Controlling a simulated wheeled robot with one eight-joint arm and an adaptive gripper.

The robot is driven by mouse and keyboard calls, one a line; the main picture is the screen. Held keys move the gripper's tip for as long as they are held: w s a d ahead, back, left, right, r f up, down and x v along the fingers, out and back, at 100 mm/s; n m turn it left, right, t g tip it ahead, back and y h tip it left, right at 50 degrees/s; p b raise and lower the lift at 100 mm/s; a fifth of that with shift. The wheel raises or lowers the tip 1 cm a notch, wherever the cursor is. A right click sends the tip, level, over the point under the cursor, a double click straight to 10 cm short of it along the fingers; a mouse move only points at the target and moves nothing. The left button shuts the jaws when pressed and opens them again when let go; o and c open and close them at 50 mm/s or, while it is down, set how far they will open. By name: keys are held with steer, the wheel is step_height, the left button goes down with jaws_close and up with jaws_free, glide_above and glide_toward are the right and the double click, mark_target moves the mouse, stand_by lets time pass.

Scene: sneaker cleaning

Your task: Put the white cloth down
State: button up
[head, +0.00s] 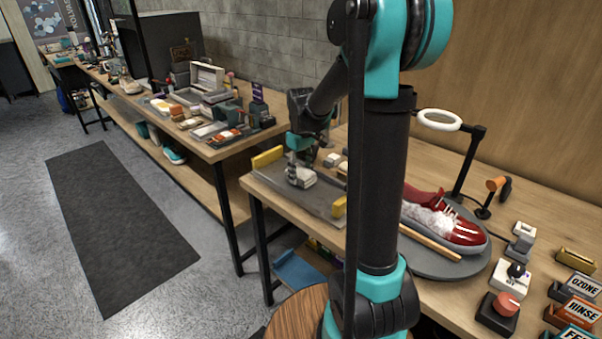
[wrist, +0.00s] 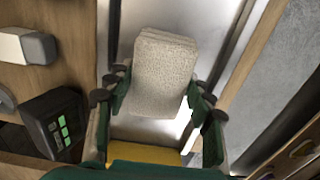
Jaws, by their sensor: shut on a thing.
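The white cloth (head: 303,181) is a small folded off-white block in the head view. My gripper (head: 299,168) is above it, pointing down. In the wrist view the cloth (wrist: 162,72) sits between the dark green fingers of my gripper (wrist: 160,92), which are shut on it. The cloth is over a grey tray (head: 318,207) with yellow end blocks, near the left end of the right table. I cannot tell whether the cloth touches the tray.
A red sneaker (head: 466,232) with white foam stands on a grey round stand (head: 438,268) to the right. A ring lamp (head: 438,120) rises behind it. Small pale blocks (head: 332,160) lie just right of the gripper. Labelled boxes (head: 578,312) stand at the right edge.

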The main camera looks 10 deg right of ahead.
mark_target(301, 172)
steer(key=shift+f, duration=0.15)
steer(key=o, duration=1)
step_height(301, 172, up, 12)
steer(key=shift+r, duration=0.1)
steer(key=shift+s, duration=0.1)
